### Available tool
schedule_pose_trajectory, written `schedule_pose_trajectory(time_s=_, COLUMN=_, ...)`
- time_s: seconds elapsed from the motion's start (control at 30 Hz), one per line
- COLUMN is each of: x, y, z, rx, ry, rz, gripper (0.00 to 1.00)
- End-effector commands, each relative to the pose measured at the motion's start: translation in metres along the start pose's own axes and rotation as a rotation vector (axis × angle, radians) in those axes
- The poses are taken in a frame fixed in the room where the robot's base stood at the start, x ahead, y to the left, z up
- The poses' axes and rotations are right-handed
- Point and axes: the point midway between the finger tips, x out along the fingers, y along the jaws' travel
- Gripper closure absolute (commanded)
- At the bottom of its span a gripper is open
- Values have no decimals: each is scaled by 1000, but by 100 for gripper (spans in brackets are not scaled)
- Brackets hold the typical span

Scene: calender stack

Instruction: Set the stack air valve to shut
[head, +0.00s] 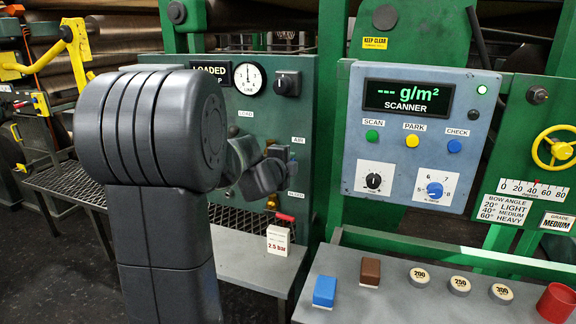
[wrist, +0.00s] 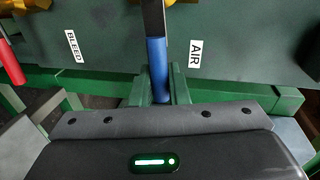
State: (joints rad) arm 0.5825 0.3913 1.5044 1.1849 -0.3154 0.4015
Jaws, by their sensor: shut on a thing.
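The stack air valve's blue lever (wrist: 157,68) stands beside the AIR label (wrist: 195,54) in the wrist view. My gripper (wrist: 160,88) is shut on this lever, with one finger on each side of its end. In the head view my gripper (head: 278,160) is at the green panel (head: 238,110), just below the AIR label (head: 298,140). My wrist and fingers hide most of the lever there. Its pivot and exact turn cannot be told.
A red lever (head: 285,217) sits below the BLEED label (head: 292,196); it also shows at the left edge in the wrist view (wrist: 10,62). A 2.5 BAR card (head: 278,243) stands below. The scanner box (head: 418,135) is to the right. My arm hides the panel's left part.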

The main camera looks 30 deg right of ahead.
Motion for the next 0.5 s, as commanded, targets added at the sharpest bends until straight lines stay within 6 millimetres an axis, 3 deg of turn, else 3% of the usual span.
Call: schedule_pose_trajectory(time_s=0.5, x=2, y=9, z=0, rx=95, ry=-18, rz=3, gripper=100)
